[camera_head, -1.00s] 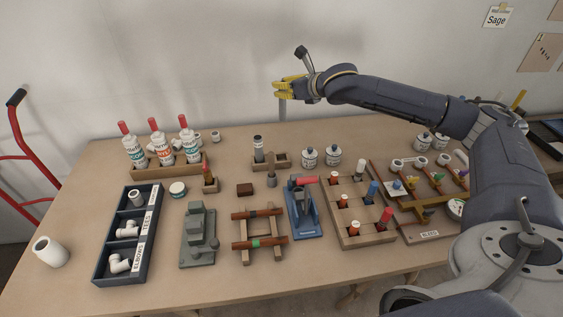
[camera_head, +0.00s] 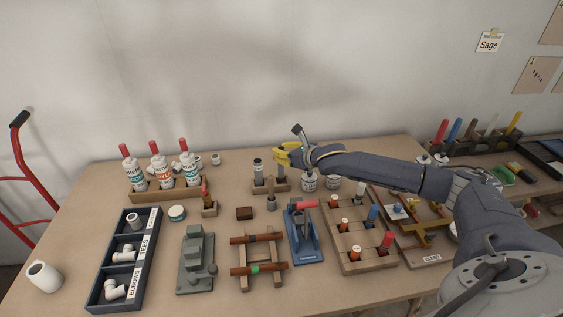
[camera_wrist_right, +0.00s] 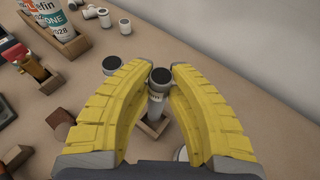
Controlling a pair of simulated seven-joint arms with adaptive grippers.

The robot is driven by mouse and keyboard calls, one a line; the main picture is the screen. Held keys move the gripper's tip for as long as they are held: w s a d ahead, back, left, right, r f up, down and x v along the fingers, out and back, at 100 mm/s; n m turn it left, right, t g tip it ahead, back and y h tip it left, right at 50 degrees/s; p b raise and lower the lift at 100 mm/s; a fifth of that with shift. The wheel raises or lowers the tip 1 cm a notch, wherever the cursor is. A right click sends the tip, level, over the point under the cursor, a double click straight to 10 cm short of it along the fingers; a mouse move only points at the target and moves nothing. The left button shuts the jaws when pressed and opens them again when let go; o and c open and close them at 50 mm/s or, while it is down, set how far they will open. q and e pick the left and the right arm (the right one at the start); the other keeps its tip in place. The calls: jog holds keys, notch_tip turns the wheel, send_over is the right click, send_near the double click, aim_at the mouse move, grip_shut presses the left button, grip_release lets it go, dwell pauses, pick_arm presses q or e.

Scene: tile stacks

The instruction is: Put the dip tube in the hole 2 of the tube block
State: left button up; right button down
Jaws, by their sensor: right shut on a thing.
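My right gripper (camera_head: 284,156) is shut on the dip tube (camera_head: 282,175), a grey tube that hangs upright below the yellow fingers. In the right wrist view the dip tube (camera_wrist_right: 158,95) shows its dark round top and a pale label between the fingertips (camera_wrist_right: 160,76). The wooden tube block (camera_head: 271,188) lies below, and the tube's lower end is over its right part. I cannot tell whether that end is inside the hole. Another dark-topped tube (camera_head: 258,170) stands at the block's left. My left gripper is not in view.
White bottles (camera_head: 309,180) stand just right of the block, beneath my arm. A rack of red-tipped bottles (camera_head: 167,192) is to the left. The table behind the block is mostly clear.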

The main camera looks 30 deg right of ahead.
send_over(282, 177)
jog(key=w, duration=0.1)
jog(key=shift+d+f, duration=0.15)
jog(key=shift+f, duration=2.05)
jog(key=c, duration=1.3)
grip_release()
jog(key=shift+s, duration=0.1)
jog(key=v, duration=1.2)
jog(key=shift+d, duration=0.1)
